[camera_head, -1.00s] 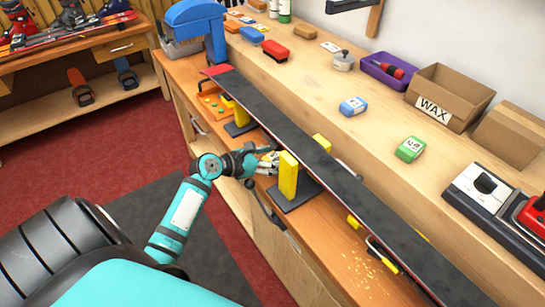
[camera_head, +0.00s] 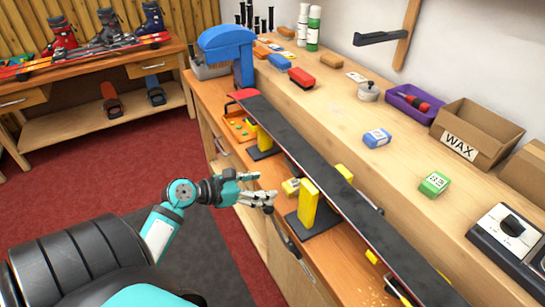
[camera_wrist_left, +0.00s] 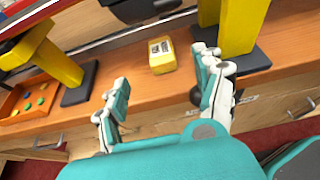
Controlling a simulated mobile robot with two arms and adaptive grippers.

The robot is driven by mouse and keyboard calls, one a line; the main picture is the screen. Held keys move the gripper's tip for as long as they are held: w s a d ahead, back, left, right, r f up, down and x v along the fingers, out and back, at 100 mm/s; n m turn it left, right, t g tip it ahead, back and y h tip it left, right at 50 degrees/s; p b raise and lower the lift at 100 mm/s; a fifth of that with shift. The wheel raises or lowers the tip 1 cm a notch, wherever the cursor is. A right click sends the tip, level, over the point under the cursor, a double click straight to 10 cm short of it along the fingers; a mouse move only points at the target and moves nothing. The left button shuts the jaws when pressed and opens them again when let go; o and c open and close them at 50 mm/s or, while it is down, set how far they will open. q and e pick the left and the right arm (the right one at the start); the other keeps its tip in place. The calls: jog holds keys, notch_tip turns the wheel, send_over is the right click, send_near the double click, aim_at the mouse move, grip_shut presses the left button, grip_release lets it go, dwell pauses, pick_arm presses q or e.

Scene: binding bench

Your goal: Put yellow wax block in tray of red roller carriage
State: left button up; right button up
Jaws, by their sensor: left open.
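The yellow wax block (camera_head: 291,186) lies on the lower bench ledge, just left of a yellow vise post. It also shows in the left wrist view (camera_wrist_left: 161,57), with a pale label on top. My left gripper (camera_head: 264,187) is open and empty, a short way left of the block and apart from it. In the left wrist view its two fingers (camera_wrist_left: 164,80) stand to either side, with the block beyond and between them. A sliver of red (camera_head: 541,238) shows at the right edge by a machine; I cannot tell whether it is the roller carriage. My right gripper is out of view.
A long dark board (camera_head: 320,170) rests over the yellow posts (camera_head: 308,205). An orange tray (camera_head: 238,126) sits at the ledge's far end. Blue (camera_head: 377,138) and green (camera_head: 434,184) blocks and a WAX box (camera_head: 470,135) stand on the upper bench.

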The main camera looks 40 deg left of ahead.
pick_arm(q)
notch_tip(320, 180, up, 2)
jog(key=s+a+p, duration=0.1)
jog(key=s+p, duration=0.1)
jog(key=p, duration=0.2)
send_near(295, 183)
jog(key=w+d, duration=0.1)
jog(key=w+d+f, duration=0.1)
jog(key=w, duration=0.1)
jog(key=shift+a+f+x, duration=0.1)
jog(key=shift+a+x, duration=0.05)
jog(key=shift+x, duration=0.8)
jog(key=shift+a+f+x, duration=0.1)
jog(key=shift+a+x, duration=0.05)
jog(key=shift+x, duration=0.8)
jog(key=shift+a+f+x, duration=0.1)
jog(key=shift+a+x, duration=0.1)
jog(key=shift+x, duration=0.75)
jog(key=shift+c, duration=0.4)
jog(key=c, duration=1.3)
jog(key=shift+r, duration=0.1)
jog(key=shift+s, duration=0.1)
